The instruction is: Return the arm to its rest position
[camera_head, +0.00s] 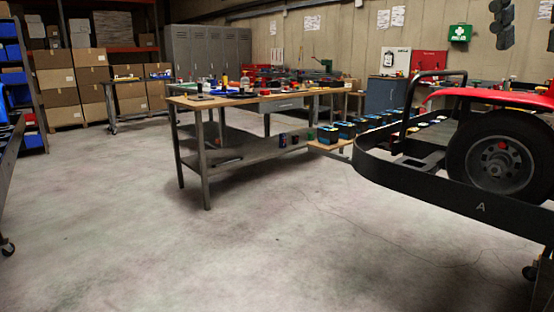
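Neither of my arms nor either gripper shows in the head view. Whether they hold anything cannot be seen.
A workbench (225,101) with tools on top stands in the middle. A kart with a black bumper (440,192) and a wheel (497,152) is at the right. Cardboard boxes (58,78) and lockers (210,52) line the back. The concrete floor (200,260) in front is clear.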

